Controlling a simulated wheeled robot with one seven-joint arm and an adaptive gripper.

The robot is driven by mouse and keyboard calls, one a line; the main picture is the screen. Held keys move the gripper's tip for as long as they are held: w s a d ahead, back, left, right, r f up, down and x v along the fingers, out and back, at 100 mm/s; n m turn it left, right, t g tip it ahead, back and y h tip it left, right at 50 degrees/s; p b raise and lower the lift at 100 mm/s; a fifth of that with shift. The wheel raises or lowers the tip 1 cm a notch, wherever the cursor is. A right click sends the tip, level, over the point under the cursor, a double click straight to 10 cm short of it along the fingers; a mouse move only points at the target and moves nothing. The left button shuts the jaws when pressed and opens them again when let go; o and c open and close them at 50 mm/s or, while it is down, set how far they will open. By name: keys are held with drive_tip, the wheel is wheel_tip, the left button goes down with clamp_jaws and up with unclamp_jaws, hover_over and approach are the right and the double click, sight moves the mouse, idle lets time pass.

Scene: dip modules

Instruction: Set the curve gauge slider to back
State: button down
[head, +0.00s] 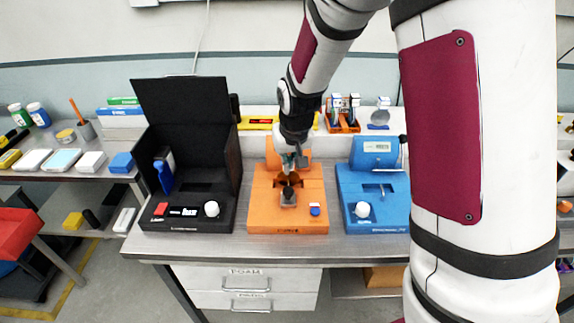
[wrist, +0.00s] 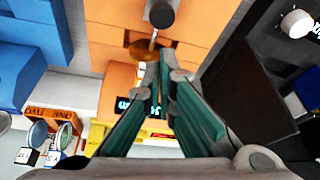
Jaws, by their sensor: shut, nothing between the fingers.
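The orange module (head: 259,210) stands in the middle of the bench; I cannot read a name on it. A dark slider knob (head: 288,197) sits in its middle slot, towards the front in the head view. The same knob shows in the wrist view (wrist: 161,12) at the top, beyond a brass disc (wrist: 144,51). My gripper (head: 290,165) is over the module, behind the knob and apart from it. In the wrist view its fingertips (wrist: 172,66) are together and empty. The fingers and arm hide part of the module's back and display.
A black module (head: 190,220) with a tall raised panel stands close on the left. A blue module (head: 375,215) stands close on the right. The bench's front strip (head: 270,245) is clear.

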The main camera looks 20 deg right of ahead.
sight(288, 196)
drive_tip(key=x, duration=0.8)
drive_tip(key=shift+w+f, duration=0.1)
